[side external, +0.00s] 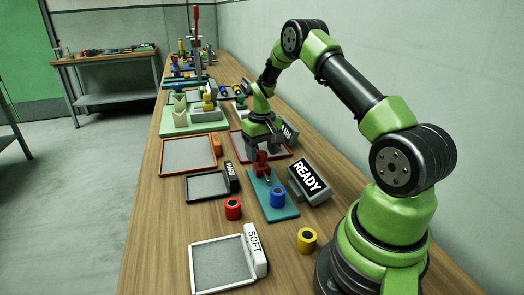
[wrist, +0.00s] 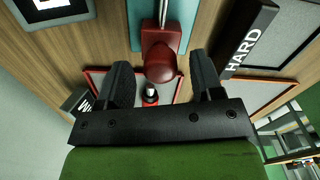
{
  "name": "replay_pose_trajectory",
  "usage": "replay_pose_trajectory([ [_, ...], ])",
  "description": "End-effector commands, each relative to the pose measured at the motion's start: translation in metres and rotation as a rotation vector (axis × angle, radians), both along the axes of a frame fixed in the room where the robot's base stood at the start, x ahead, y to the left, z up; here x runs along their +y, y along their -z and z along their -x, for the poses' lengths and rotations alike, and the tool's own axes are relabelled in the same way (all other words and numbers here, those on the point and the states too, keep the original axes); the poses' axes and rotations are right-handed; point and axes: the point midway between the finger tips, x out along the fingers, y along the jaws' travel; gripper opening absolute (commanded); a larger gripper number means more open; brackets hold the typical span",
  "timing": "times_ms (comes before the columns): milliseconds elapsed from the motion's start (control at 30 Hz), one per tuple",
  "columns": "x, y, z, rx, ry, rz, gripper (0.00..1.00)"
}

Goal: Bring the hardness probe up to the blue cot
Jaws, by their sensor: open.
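The hardness probe (side external: 262,160) is a red carriage at the far end of a teal plate (side external: 288,214), behind the blue cot. The blue cot (side external: 277,198) is a short upright cylinder with a dark top on the plate's near part, with a gap between it and the probe. In the wrist view the probe (wrist: 160,40) shows a rounded red knob and a metal rod along the plate; the cot is out of that view. My gripper (wrist: 163,78) is open, its fingers on either side of the knob. I cannot tell whether they touch it.
A red cot (side external: 233,209) stands left of the plate and a yellow cot (side external: 307,240) stands right. A READY sign (side external: 310,179) is close on the right. The HARD tray (side external: 207,200) and the SOFT tray (side external: 222,290) lie to the left and front.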

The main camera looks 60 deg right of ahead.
Motion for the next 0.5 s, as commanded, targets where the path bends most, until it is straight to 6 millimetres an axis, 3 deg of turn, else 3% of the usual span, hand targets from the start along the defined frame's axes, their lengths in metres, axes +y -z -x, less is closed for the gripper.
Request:
replay_pose_trajectory([
  [267,-0.0001,0.0018,-0.0001,-0.001,0.000,0.000,0.60],
  [500,0.0000,0.0016,-0.0001,0.000,0.001,0.000,0.08],
])
